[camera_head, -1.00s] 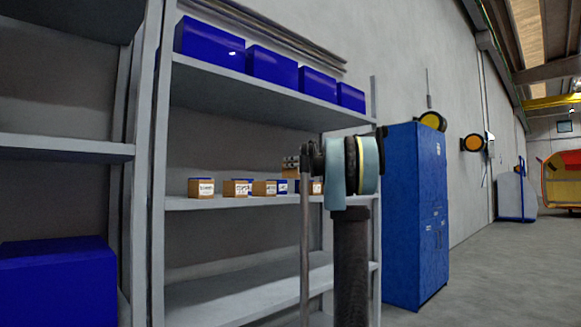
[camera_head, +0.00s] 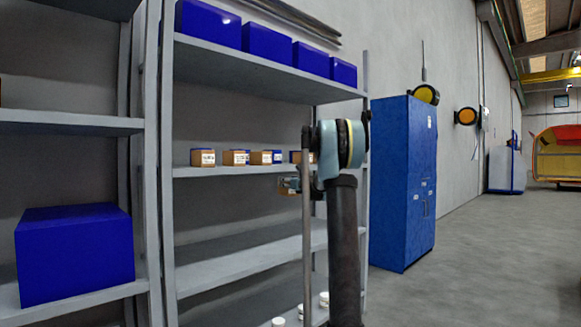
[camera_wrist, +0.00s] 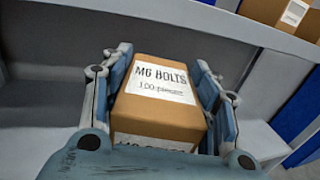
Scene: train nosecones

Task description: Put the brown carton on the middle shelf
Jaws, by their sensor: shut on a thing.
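My gripper (camera_head: 288,184) is shut on a brown carton with a white "M6 BOLTS" label. The carton (camera_wrist: 158,105) sits between the two fingers in the wrist view. In the head view only a small part of the carton (camera_head: 284,190) shows, partly hidden by the fingers and arm. It appears slightly below the front edge of the shelf with the small cartons (camera_head: 225,172). A lower, bare shelf (camera_head: 235,262) is beneath. Whether the carton is inside the rack or in front of it, I cannot tell.
Small brown cartons (camera_head: 235,158) and blue bins stand on the carton shelf. Large blue boxes (camera_head: 267,43) fill the shelf above. White round items (camera_head: 279,321) are at the bottom. A blue cabinet (camera_head: 403,185) stands right; another rack with a blue box (camera_head: 75,255) is left.

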